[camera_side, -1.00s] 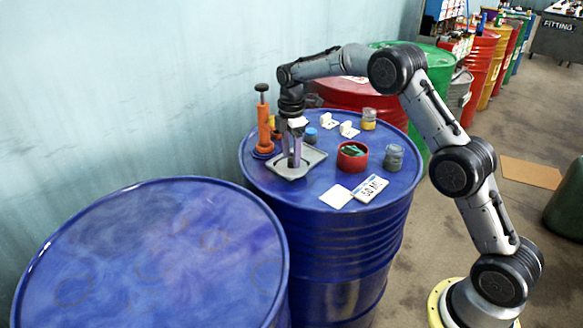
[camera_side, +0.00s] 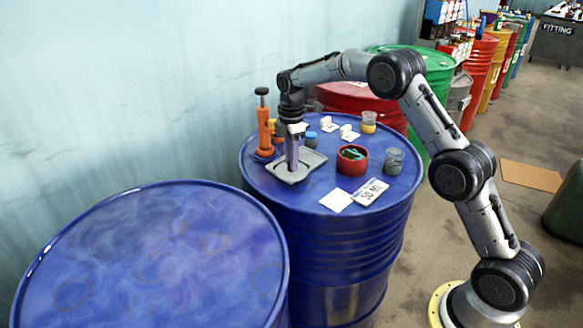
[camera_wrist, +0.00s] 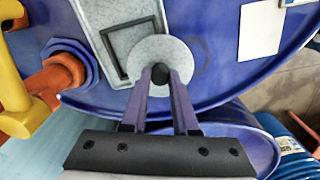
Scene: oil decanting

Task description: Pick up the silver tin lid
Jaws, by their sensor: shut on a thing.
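The silver tin lid (camera_wrist: 163,50) is a round grey disc with a dark knob (camera_wrist: 160,74) in the wrist view. My gripper (camera_wrist: 160,82) has its two purple fingers closed on that knob. In the side view my gripper (camera_side: 291,168) points down over the grey square tray (camera_side: 312,160) on the blue drum. The lid overlaps the tray's edge in the wrist view. I cannot tell whether it rests on the tray or hangs just above it. In the side view the lid cannot be made out clearly.
An orange pump with a black knob (camera_side: 263,126) stands close left of my gripper. A red tub (camera_side: 352,162), a grey jar (camera_side: 393,162), a yellow-filled jar (camera_side: 368,122) and a blue-capped item (camera_side: 311,139) stand to the right. A white card (camera_side: 336,199) and a label plate (camera_side: 369,192) lie in front.

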